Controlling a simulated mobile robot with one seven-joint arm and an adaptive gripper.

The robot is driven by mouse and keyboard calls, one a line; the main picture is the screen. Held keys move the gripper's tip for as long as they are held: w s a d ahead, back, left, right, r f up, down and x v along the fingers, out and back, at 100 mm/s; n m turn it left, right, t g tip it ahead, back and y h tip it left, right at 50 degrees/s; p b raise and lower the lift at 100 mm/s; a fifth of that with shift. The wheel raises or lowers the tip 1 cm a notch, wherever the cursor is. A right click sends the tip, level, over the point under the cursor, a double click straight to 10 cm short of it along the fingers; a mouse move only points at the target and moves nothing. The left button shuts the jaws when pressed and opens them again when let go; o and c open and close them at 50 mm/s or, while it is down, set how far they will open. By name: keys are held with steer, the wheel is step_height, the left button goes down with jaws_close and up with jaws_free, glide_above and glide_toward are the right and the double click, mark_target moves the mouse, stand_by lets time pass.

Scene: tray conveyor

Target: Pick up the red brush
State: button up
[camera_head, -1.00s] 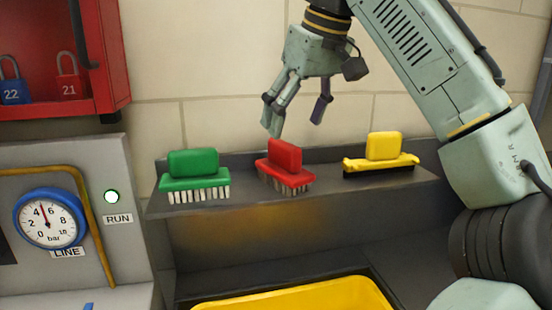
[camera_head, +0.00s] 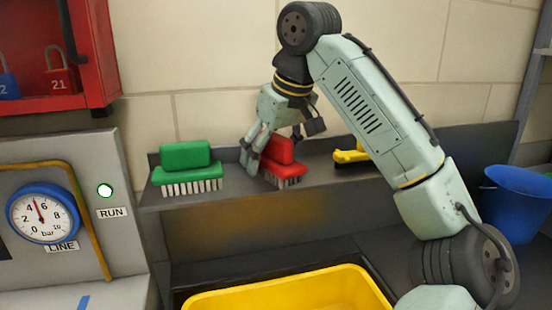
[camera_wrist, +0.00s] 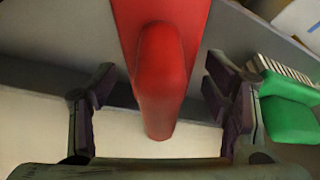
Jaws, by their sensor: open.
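The red brush (camera_head: 279,152) stands bristles down on the grey shelf, in the middle of the row. In the wrist view its red handle block (camera_wrist: 164,75) fills the middle of the picture. My gripper (camera_head: 271,150) is open and lowered at the brush. In the wrist view the two dark-padded fingers (camera_wrist: 158,100) are on either side of the handle, with a gap visible on both sides. My fingers hide part of the brush in the head view.
The green brush (camera_head: 187,157) stands close to the left, also near my right-hand finger in the wrist view (camera_wrist: 288,119). A yellow brush (camera_head: 350,155) is partly behind my arm. A yellow tray (camera_head: 275,285) lies below; a blue bucket (camera_head: 517,200) is at right.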

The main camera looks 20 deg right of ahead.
mark_target(273, 133)
steer(key=c, duration=1.4)
steer(key=shift+r, duration=0.1)
steer(key=shift+r, duration=0.45)
steer(key=v, duration=0.2)
steer(key=shift+w+a+r, duration=0.1)
steer(key=shift+r, duration=0.3)
steer(key=s, duration=1)
steer(key=s+r, duration=0.1)
steer(key=s, duration=0.4)
steer(key=shift+s+r, duration=0.15)
steer(key=shift+s, duration=0.15)
